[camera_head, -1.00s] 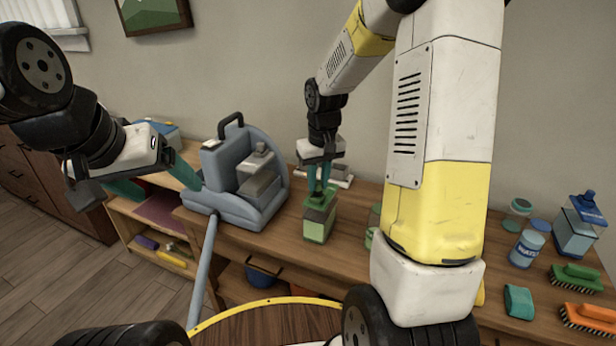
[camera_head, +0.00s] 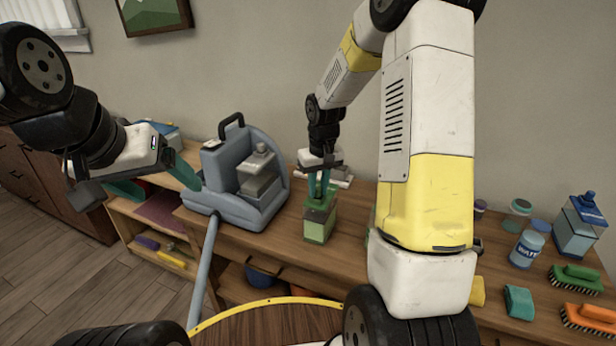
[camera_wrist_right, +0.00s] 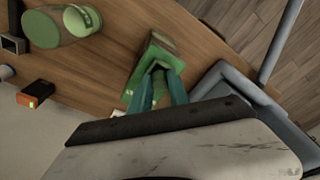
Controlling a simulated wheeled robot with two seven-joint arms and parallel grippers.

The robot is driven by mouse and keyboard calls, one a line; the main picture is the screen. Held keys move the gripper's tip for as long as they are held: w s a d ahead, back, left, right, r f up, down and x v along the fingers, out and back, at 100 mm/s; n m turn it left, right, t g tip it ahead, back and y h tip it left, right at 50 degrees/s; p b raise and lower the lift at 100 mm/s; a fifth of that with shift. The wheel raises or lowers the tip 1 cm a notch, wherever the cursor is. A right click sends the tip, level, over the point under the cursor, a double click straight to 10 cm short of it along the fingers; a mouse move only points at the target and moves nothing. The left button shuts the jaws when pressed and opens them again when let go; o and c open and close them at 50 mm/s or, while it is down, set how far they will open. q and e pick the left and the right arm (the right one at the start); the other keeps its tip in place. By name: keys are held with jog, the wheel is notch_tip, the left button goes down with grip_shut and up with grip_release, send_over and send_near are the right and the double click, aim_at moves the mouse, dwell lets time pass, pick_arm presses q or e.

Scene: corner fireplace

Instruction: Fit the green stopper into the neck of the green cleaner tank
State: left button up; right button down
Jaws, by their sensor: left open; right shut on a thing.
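The green cleaner tank (camera_head: 318,226) stands upright on the wooden table, right of the blue-grey machine. My right gripper (camera_head: 321,192) points down at its top, its teal fingers shut on the green stopper. The stopper is mostly hidden between the fingers, and I cannot tell how far it sits in the neck. In the right wrist view the fingertips (camera_wrist_right: 160,76) are over the green tank (camera_wrist_right: 134,84). My left gripper (camera_head: 158,183) is open and empty, in the air left of the blue-grey machine.
The blue-grey machine (camera_head: 222,205) with a hose stands close left of the tank. A green can (camera_wrist_right: 52,28) shows in the right wrist view. A labelled tub (camera_head: 527,248), a blue-topped bottle (camera_head: 578,228), brushes (camera_head: 576,277) and a teal sponge (camera_head: 518,301) are on the right.

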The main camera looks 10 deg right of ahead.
aim_at(320, 203)
jog(key=shift+s+f, duration=0.25)
jog(key=shift+f, duration=0.3)
jog(key=c, duration=1.3)
grip_release()
jog(key=shift+o, duration=0.2)
jog(key=shift+w+r, duration=0.15)
jog(key=shift+r, duration=0.35)
notch_tip(320, 203, up, 12)
jog(key=s, duration=0.1)
jog(key=s+a+r+t+y, duration=0.1)
jog(key=s+r, duration=0.3)
jog(key=s, duration=0.7)
jog(key=s+a+r+m+t+y, duration=0.1)
jog(key=s+r+t, duration=0.2)
jog(key=s, duration=0.9)
notch_tip(320, 203, up, 3)
jog(key=shift+f+m+t, duration=0.2)
jog(key=shift+m+t, duration=0.1)
jog(key=shift+t, duration=0.1)
jog(key=shift+a, duration=0.1)
